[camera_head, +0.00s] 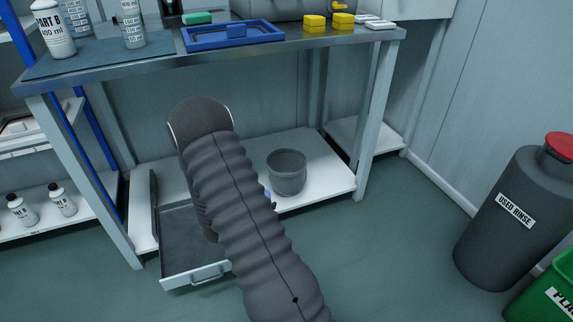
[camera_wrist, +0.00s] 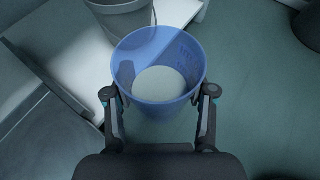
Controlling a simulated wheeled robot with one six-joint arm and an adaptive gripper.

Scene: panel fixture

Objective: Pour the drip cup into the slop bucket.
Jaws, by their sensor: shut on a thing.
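The drip cup (camera_wrist: 190,62) is a translucent blue cup in the wrist view, seen through its open mouth. A pale round patch shows inside; I cannot tell whether it is liquid or the cup's bottom. My gripper (camera_wrist: 160,95) is shut on the cup, one finger on each side. The slop bucket (camera_head: 287,172) is a grey open bucket on the white lower shelf, right of my arm in the head view. It also shows in the wrist view (camera_wrist: 118,18), just beyond the cup, partly cut off. In the head view my arm hides the gripper and most of the cup.
A pulled-out grey drawer (camera_head: 195,245) lies left of my arm. The workbench top (camera_head: 300,42) with a blue tray (camera_head: 232,36) overhangs the lower shelf (camera_head: 325,180). A dark used-rinse drum (camera_head: 515,220) and a green bin (camera_head: 545,295) stand at right. Floor between is clear.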

